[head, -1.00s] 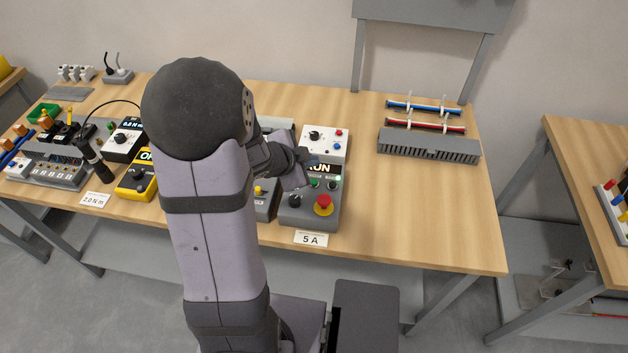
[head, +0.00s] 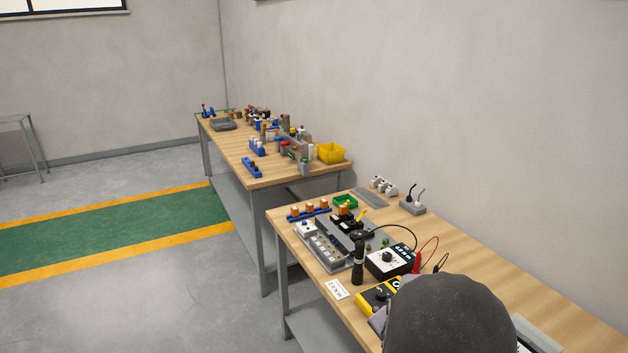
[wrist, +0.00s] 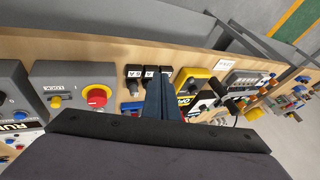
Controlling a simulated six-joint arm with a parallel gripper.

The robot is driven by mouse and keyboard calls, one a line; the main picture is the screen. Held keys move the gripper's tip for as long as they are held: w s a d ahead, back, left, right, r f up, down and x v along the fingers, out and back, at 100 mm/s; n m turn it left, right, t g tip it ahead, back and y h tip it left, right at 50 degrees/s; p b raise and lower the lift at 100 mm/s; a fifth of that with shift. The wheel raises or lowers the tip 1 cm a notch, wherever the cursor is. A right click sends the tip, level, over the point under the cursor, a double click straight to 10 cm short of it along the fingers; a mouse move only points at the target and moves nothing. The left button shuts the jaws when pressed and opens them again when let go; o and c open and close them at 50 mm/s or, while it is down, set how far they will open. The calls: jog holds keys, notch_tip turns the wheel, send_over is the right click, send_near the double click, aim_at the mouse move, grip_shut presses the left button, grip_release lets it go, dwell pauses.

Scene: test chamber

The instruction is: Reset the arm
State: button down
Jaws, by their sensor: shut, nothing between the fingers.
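My gripper (wrist: 162,101) shows in the wrist view with its two dark fingers together and nothing between them. It is over the front part of the workbench, and I cannot tell its exact height. A grey box with a red mushroom knob (wrist: 97,95) lies left of the fingers. Small black blocks (wrist: 134,75) are close beside and partly behind them. A yellow meter (wrist: 192,85) is on their right. In the head view my arm shows only as a dark rounded joint (head: 450,318) at the bottom edge; my gripper is out of that view.
The head view shows a black-and-white meter (head: 391,262), a grey terminal unit (head: 325,245) and a green tray (head: 345,201) crowding the near bench. A second bench (head: 265,180) with a yellow bin (head: 331,153) stands behind. The floor at left (head: 130,300) is clear.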

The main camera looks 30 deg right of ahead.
jog(key=w+a+n+y, duration=0.25)
jog(key=a+n, duration=0.35)
jog(key=a, duration=0.6)
jog(key=s+a+n+g, duration=0.2)
jog(key=s+a+n, duration=0.3)
jog(key=a, duration=0.2)
jog(key=s+a+n+g+y, duration=0.1)
jog(key=s+a+n+g, duration=0.1)
jog(key=s+a+n, duration=0.2)
jog(key=a+n, duration=0.2)
jog(key=a, duration=0.1)
jog(key=shift+s+a+f+g, duration=0.25)
jog(key=shift+s+a+g, duration=0.05)
jog(key=shift+s+g, duration=0.1)
